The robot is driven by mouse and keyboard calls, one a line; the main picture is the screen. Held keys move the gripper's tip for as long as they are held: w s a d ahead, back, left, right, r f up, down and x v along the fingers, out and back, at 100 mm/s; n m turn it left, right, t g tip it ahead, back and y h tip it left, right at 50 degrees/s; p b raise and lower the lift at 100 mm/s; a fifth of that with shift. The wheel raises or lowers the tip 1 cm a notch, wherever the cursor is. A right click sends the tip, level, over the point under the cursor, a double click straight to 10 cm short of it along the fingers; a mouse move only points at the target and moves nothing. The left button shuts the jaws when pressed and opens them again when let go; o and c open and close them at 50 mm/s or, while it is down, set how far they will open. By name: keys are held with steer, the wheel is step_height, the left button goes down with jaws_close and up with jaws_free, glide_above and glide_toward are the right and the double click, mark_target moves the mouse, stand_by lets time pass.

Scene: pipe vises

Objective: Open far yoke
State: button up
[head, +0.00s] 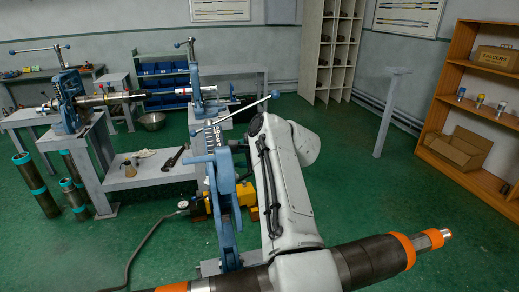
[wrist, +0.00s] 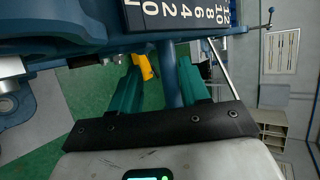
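A blue yoke vise (head: 195,82) with a T-handle stands on a far pedestal in the head view. I cannot tell which is the task's far yoke. My gripper is hidden behind my arm in the head view. In the wrist view my gripper (wrist: 160,80) has its green fingers apart, on either side of a blue rod (wrist: 171,75). A gap shows left of the rod; contact on the right is unclear. The scale (wrist: 180,12) is close above.
A far-left vise (head: 70,95) holds a long pipe (head: 110,98). A yellow pump (head: 246,192) and hose (head: 145,250) lie on the floor.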

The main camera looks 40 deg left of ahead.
steer(key=v, duration=0.9)
steer(key=shift+d, duration=0.3)
steer(key=shift+f, duration=0.1)
